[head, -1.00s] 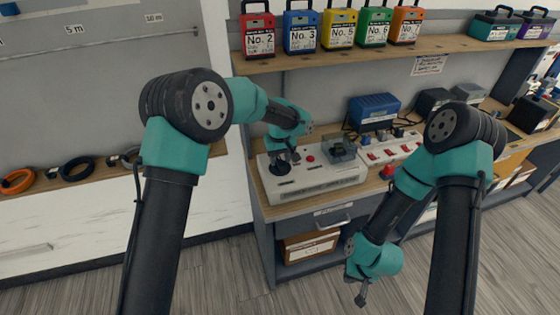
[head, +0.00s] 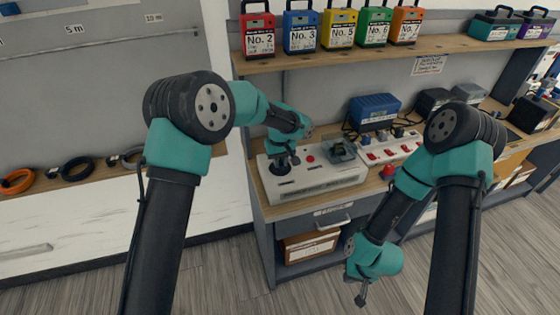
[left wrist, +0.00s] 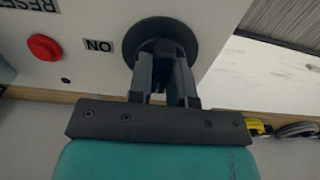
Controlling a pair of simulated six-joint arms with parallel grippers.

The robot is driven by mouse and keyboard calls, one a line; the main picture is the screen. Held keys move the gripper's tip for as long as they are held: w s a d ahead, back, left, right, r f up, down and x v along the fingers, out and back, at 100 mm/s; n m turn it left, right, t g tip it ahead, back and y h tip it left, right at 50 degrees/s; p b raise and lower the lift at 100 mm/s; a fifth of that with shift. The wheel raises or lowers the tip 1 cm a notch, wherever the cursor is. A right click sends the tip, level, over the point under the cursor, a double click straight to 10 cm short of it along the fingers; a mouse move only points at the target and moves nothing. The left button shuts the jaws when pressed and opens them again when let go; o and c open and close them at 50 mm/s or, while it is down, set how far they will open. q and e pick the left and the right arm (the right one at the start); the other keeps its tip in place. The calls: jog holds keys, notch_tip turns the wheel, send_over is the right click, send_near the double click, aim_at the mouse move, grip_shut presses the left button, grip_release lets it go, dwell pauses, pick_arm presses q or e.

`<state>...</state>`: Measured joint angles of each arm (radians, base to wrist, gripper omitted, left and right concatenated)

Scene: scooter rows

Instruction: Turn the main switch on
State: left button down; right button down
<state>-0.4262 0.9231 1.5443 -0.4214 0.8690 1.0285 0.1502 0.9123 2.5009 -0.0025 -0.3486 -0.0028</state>
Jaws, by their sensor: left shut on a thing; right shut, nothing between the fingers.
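The main switch is a black round knob (head: 280,168) on the left of the white control box (head: 315,188), which stands on the bench. It also shows in the left wrist view (left wrist: 188,32), with an ON label (left wrist: 99,45) beside it. My left gripper (head: 287,159) is shut on the knob; in the left wrist view its two fingers (left wrist: 162,60) grip the middle of the disc and hide part of it. The knob's pointing direction is hidden. My right gripper (head: 361,299) is shut and empty, hanging low in front of the bench, away from the box.
A red button (left wrist: 44,47) sits near the knob on the box. A grey device with a cover (head: 340,152) is at the box's right end. A white strip with red switches (head: 388,150) and a blue unit (head: 373,109) stand farther right. The shelf above holds coloured packs (head: 299,34).

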pick_arm(q)
jog(key=shift+m, duration=0.4)
jog(key=m, duration=0.8)
jog(key=shift+m, duration=0.4)
jog(key=m, duration=0.4)
jog(key=shift+m, duration=2.2)
jog(key=c, duration=1)
grip_release()
jog(key=shift+c, duration=0.2)
jog(key=shift+r, duration=0.15)
